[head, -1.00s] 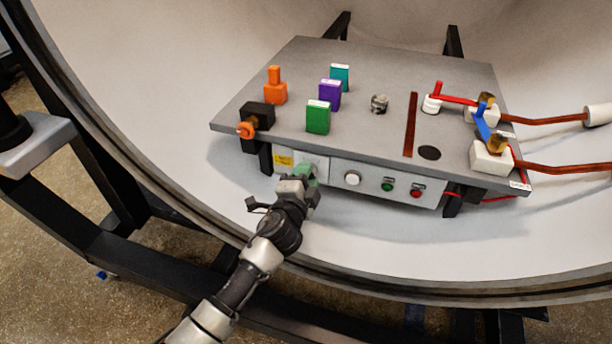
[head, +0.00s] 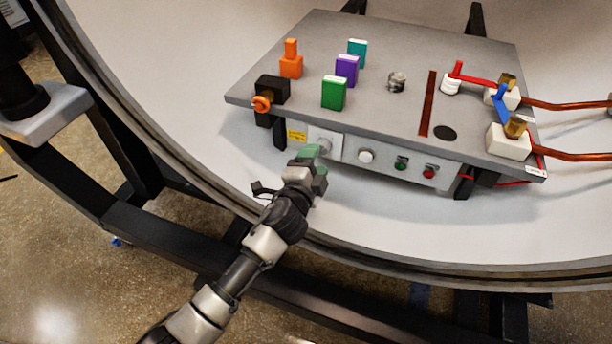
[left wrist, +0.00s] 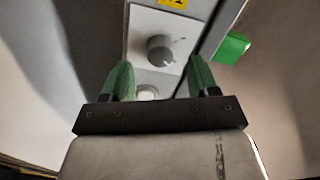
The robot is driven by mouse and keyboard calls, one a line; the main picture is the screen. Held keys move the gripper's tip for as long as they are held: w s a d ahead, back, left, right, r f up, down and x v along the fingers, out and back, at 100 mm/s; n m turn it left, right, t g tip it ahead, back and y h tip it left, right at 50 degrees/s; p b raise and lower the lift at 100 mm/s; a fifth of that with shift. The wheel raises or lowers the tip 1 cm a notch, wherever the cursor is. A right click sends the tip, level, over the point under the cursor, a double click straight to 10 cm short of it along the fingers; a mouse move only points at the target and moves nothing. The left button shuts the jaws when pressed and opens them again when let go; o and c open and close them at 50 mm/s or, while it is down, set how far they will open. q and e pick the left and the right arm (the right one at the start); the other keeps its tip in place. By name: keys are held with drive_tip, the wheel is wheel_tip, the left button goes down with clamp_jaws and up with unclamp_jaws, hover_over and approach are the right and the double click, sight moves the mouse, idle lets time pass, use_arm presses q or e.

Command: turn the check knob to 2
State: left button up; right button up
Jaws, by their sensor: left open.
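The check knob (left wrist: 160,48) is a round grey knob on a white plate (left wrist: 143,22) in the left wrist view. A small light mark shows at its lower right edge; the scale marks beside it are too small to read. In the head view the knob (head: 324,145) shows on the panel's left part, just beyond my fingers. My left gripper (head: 314,162) is open, with green fingers. In the left wrist view the gripper (left wrist: 158,68) has its fingers to either side below the knob, apart from it and holding nothing. My right gripper is out of view.
The panel also carries a white button (head: 366,156), a green button (head: 401,163) and a red button (head: 429,171). The grey tabletop (head: 390,110) overhangs it and bears a green block (head: 334,93) and other blocks. The curved chamber wall (head: 240,170) lies below.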

use_arm(q)
drive_tip(key=v, duration=0.7)
drive_tip(key=shift+s, duration=0.2)
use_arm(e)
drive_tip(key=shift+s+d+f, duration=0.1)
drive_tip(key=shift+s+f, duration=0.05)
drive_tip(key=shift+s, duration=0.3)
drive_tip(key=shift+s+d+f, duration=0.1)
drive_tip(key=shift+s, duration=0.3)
